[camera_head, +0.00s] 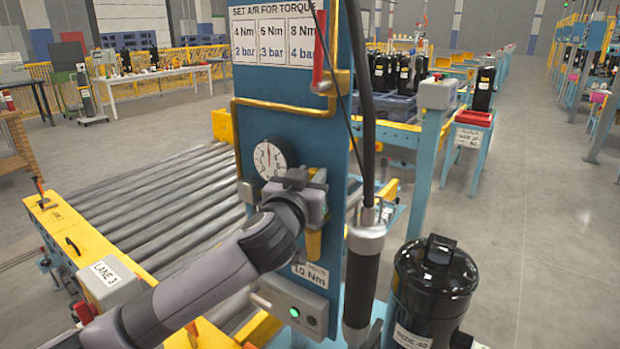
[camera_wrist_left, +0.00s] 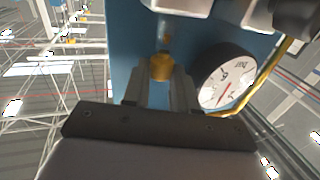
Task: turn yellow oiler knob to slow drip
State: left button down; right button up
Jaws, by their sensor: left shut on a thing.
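The yellow oiler knob (camera_wrist_left: 161,67) shows in the left wrist view between the two fingers of my left gripper (camera_wrist_left: 162,78), in front of the blue panel. My left gripper (camera_head: 318,182) is shut on it. In the head view the gripper is at the panel just right of the round gauge, and its body hides the knob. A yellow part (camera_head: 314,243) shows just below the gripper. I cannot read how far the knob is turned. My right gripper is not in view.
The blue panel (camera_head: 290,110) carries a white gauge (camera_head: 270,158), which also shows in the wrist view (camera_wrist_left: 226,77), and a torque sign (camera_head: 274,35). A hanging black tool (camera_head: 361,280) and a black compressor (camera_head: 434,285) stand to the right. A roller conveyor (camera_head: 170,195) lies left.

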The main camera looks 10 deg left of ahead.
pick_arm(q)
jog(key=shift+a+h, duration=0.1)
jog(key=shift+h, duration=0.4)
jog(key=m+g+h, duration=0.1)
jog(key=h, duration=0.1)
jog(key=m+h, duration=0.2)
jog(key=a+m+g+h, duration=0.1)
jog(key=m+h, duration=0.1)
jog(key=h, duration=0.1)
jog(key=shift+w+g, duration=0.2)
jog(key=shift+g, duration=0.1)
jog(key=shift+w+a+m+g+h, duration=0.1)
jog(key=shift+a+m+g+h, duration=0.05)
jog(key=shift+m+g+h, duration=1)
jog(key=shift+h, duration=0.25)
jog(key=c, duration=0.9)
grip_release()
jog(key=shift+t, duration=0.25)
jog(key=shift+a+r, duration=0.1)
